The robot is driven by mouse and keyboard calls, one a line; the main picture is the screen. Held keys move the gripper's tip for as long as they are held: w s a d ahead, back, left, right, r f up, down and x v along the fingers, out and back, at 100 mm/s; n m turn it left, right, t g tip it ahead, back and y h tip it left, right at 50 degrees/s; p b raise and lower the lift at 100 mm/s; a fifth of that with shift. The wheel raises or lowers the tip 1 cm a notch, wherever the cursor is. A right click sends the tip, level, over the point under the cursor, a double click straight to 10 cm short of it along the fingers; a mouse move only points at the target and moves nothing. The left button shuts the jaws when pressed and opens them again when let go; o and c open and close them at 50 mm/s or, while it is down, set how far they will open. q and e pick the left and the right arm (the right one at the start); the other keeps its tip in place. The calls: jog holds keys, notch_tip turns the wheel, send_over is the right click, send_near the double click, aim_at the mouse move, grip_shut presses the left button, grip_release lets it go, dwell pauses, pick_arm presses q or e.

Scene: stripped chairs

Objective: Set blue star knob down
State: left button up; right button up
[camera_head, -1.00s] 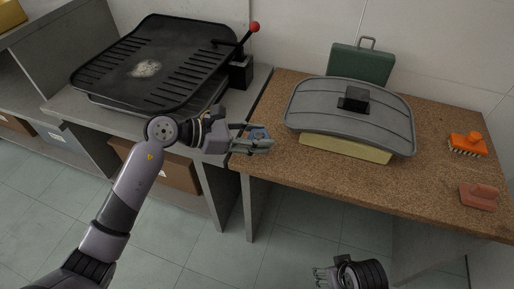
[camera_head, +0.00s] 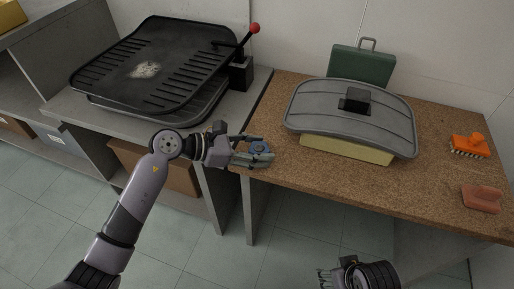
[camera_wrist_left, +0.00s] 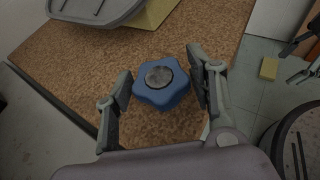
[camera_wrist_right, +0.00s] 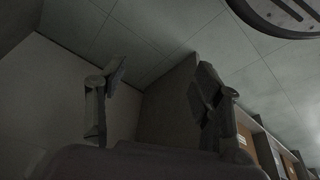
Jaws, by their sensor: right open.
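The blue star knob (camera_wrist_left: 161,84), with a grey round centre, sits on the speckled brown worktop (camera_wrist_left: 80,55) near its left front corner. It also shows in the head view (camera_head: 259,147). My left gripper (camera_wrist_left: 163,82) is open around the knob, with one finger on each side and narrow gaps between them and the knob. In the head view my left gripper (camera_head: 256,149) is at the worktop's left end. My right gripper (camera_head: 322,278) is open and empty in front of the worktop, low in the picture; its fingers show apart in its wrist view (camera_wrist_right: 155,85).
A grey curved lid (camera_head: 310,105) lies over a yellowish block (camera_head: 345,149) right of the knob. A green case (camera_head: 362,66) stands behind.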

pick_arm(q)
jog(key=shift+o, duration=0.9)
jog(key=shift+r, duration=0.1)
jog(key=shift+a+r, duration=0.15)
jog(key=shift+a, duration=0.2)
jog(key=v, duration=1.1)
jog(key=shift+s+p, duration=0.15)
jog(key=shift+p, duration=0.25)
pick_arm(e)
jog(key=x, duration=0.2)
jog(key=shift+a+f, duration=0.1)
jog(key=shift+f, duration=0.25)
pick_arm(q)
jog(key=shift+a, duration=0.15)
pick_arm(e)
jog(key=shift+s+f, duration=0.1)
jog(key=shift+s, duration=0.1)
